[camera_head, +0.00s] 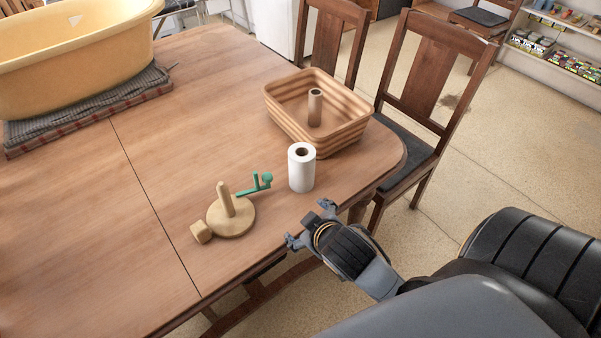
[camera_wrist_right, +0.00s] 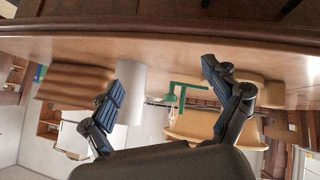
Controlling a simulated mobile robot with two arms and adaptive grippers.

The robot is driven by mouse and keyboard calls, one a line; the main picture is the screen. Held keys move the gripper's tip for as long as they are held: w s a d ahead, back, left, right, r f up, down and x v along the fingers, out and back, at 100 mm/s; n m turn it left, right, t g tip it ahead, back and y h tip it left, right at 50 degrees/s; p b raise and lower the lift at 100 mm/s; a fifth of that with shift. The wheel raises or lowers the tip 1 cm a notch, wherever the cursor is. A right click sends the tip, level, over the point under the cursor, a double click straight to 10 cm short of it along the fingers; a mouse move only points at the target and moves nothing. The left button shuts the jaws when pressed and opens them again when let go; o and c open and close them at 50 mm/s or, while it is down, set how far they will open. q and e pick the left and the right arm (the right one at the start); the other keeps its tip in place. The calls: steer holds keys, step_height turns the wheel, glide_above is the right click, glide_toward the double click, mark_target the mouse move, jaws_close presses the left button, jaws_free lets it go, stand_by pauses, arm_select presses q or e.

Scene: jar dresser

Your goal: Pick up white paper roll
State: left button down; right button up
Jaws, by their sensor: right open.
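The white paper roll (camera_head: 301,172) stands upright on the wooden table near its front right edge. My right gripper (camera_head: 308,224) is open and empty at the table edge, on the near side of the roll and apart from it. In the right wrist view, which is turned over, the roll (camera_wrist_right: 134,82) appears beyond the left finger, which covers part of it. The open fingers (camera_wrist_right: 165,82) have nothing between them. My left gripper is in neither view.
A wicker basket (camera_head: 281,116) with a brown roll (camera_head: 315,108) stands behind the paper roll. A wooden holder (camera_head: 231,217), a green object (camera_head: 257,184) and a small wooden block (camera_head: 201,232) are to its left. Chairs (camera_head: 436,80) stand beyond the right edge.

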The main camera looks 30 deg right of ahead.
steer(key=w+a+r+n+t+y, duration=0.1)
steer(key=w+r+n+t, duration=0.4)
steer(key=r, duration=0.5)
steer(key=w+r+n+t+y, duration=0.25)
steer(key=w+r+t, duration=0.25)
steer(key=w+r, duration=0.3)
steer(key=s+a+r+n+g+y, duration=0.2)
steer(key=a+r+n+g+y, duration=0.15)
steer(key=a+n+y, duration=0.5)
steer(key=s+a+r+n+g+y, duration=0.25)
steer(key=r+n+y, duration=0.3)
steer(key=n, duration=0.65)
steer(key=n+g+h, duration=0.9)
steer(key=h, duration=0.5)
glide_toward(309, 155)
steer(key=f, duration=0.2)
steer(key=x, duration=0.3)
steer(key=w+x, duration=0.1)
steer(key=x, duration=0.3)
steer(key=shift+a, duration=0.2)
steer(key=shift+p+x, duration=0.85)
steer(key=shift+x, duration=2.3)
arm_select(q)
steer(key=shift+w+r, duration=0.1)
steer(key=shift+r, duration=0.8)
